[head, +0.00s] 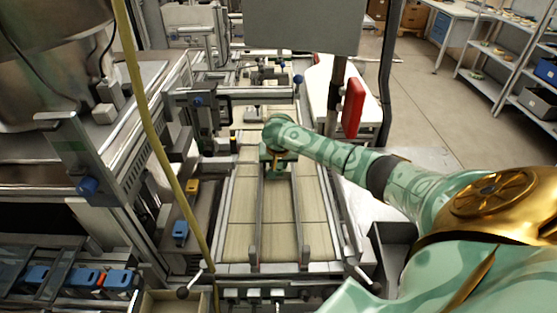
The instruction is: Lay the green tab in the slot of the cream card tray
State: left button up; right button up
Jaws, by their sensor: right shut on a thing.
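My right arm reaches in from the right, and its gripper (277,170) points down over the pale conveyor bed. The gripper is small in the head view and partly covered by my own wrist. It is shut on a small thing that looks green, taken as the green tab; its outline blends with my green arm. I cannot make out the cream card tray or its slot against the cream conveyor surface. My left gripper is not in view.
The conveyor bed (312,225) has dark lengthwise rails. A yellow hose (150,125) hangs at left, near blue clamps (118,279). A red part (353,107) stands right of the conveyor. Shelves (490,80) stand far right, with open floor before them.

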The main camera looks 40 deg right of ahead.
jog(key=o, duration=0.9)
jog(key=shift+o, duration=0.2)
jog(key=shift+r, duration=0.3)
jog(key=p+v, duration=0.5)
jog(key=v, duration=0.7)
jog(key=shift+r, duration=0.3)
